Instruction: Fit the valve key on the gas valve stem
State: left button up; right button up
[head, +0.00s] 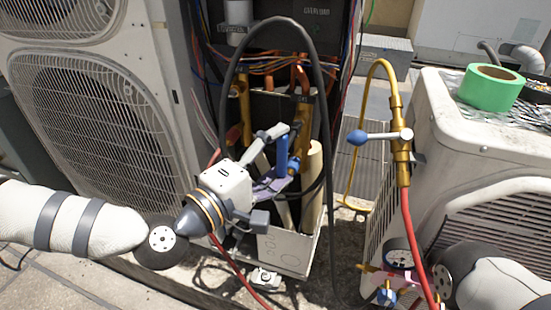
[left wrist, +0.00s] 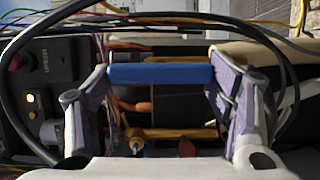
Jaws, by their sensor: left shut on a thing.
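My left gripper (head: 279,160) reaches in from the left, in front of the open service bay of the tall unit. It is shut on a blue bar-shaped piece, which I take to be the valve key (head: 282,152). In the left wrist view the key (left wrist: 160,74) lies across between the two purple-padded fingers. Brass valve parts (head: 303,115) stand behind the key in the bay. In the left wrist view a brass fitting (left wrist: 137,146) shows below the key, apart from it in the picture. I cannot tell which part is the gas valve stem. My right gripper is not visible.
A black hose (head: 273,22) loops around my left gripper. A yellow hose and brass ball valve (head: 402,135) stand to the right, with a red hose below. Green tape (head: 492,85) sits on the right condenser (head: 450,115). A gauge (head: 399,252) is at lower right.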

pick_arm(q)
jog(key=shift+w+d, duration=0.2)
jog(key=shift+w, duration=0.4)
dwell(0.6)
jog(key=o, duration=1.3)
